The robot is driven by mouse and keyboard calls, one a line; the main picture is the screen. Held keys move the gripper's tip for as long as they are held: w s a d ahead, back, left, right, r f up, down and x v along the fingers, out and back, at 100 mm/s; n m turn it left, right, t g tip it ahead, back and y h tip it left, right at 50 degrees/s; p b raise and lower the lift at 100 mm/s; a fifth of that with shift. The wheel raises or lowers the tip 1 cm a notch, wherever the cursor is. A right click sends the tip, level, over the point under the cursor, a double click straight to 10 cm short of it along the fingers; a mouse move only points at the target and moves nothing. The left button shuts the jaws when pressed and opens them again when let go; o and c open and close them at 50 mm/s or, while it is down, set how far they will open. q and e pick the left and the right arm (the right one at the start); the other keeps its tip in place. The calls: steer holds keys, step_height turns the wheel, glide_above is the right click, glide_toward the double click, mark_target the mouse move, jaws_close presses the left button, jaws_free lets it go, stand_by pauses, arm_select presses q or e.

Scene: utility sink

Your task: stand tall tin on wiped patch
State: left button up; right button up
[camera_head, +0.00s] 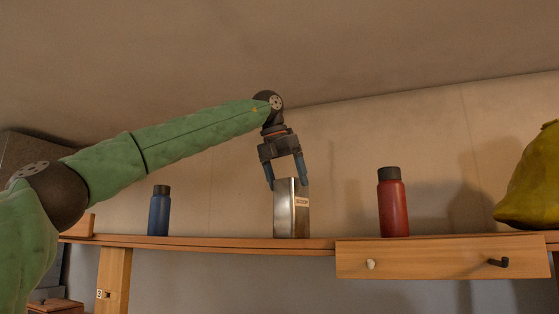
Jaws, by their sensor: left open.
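A tall, square metal tin (291,214) with a small pale label stands upright on a wooden shelf (200,240). My left gripper (286,184) points down over the tin, with its two blue fingers apart, one at each side of the tin's top. I cannot tell whether the fingers touch the tin. No wiped patch can be made out on the shelf from this low angle. My right gripper is not in view.
A blue bottle (159,212) stands left of the tin and a red bottle (393,205) stands right of it. A yellow-green sack (531,188) sits at the right end. A board with two pegs (440,259) hangs on the shelf's front.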

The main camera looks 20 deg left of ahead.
arm_select(q)
steer(key=b+v, duration=0.2)
steer(key=v, duration=0.5)
steer(key=shift+r, duration=0.35)
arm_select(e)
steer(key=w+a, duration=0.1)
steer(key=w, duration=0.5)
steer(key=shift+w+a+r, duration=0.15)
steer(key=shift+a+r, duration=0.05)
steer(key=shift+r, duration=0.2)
arm_select(q)
steer(key=shift+s, duration=0.1)
